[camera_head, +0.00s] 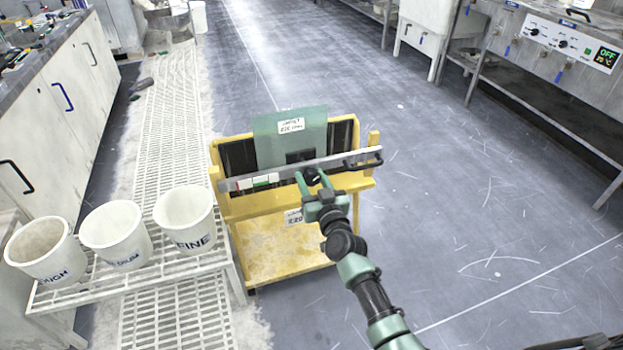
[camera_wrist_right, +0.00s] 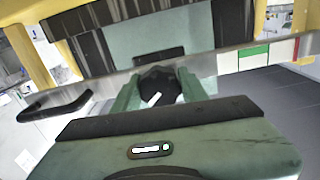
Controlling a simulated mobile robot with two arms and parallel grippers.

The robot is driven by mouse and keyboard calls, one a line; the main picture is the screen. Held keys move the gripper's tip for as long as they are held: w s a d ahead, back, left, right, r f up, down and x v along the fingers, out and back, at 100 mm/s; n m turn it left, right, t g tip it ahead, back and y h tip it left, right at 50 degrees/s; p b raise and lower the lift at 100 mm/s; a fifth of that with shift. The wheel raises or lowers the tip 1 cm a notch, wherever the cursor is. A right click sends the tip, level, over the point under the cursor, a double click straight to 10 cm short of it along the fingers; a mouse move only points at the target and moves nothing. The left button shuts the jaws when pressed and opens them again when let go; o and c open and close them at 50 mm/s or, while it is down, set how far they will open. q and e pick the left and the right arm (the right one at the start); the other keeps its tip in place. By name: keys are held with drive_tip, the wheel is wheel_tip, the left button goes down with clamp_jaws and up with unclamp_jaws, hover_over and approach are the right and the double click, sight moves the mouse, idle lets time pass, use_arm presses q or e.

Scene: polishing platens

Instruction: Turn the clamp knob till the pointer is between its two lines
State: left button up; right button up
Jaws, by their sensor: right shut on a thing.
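The clamp is a grey metal bar (camera_head: 340,161) across the front of a yellow stand (camera_head: 228,208). The black clamp knob (camera_head: 312,174) sits near the bar's middle and also shows in the right wrist view (camera_wrist_right: 159,84), with a white mark on its face. My right gripper (camera_head: 313,183) is shut on the knob, one green finger on each side. A strip of red, white and green (camera_wrist_right: 256,55) lies on the bar, and also shows in the head view (camera_head: 259,181). I cannot make out the pointer or its two lines. My left gripper is not in view.
A greenish glass plate (camera_head: 290,140) with a label stands behind the bar. A black handle (camera_head: 363,159) is at the bar's right end. Three white buckets (camera_head: 184,212) stand on a grated shelf at left. The floor right of the stand is clear.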

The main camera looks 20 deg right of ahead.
drive_tip(key=shift+m, duration=1.9)
drive_tip(key=m, duration=0.3)
drive_tip(key=shift+m, duration=0.7)
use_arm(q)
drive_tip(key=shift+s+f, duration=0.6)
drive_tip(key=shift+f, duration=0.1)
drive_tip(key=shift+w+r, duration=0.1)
use_arm(e)
drive_tip(key=shift+m, duration=0.3)
drive_tip(key=o, duration=1.3)
drive_tip(key=shift+o, duration=0.2)
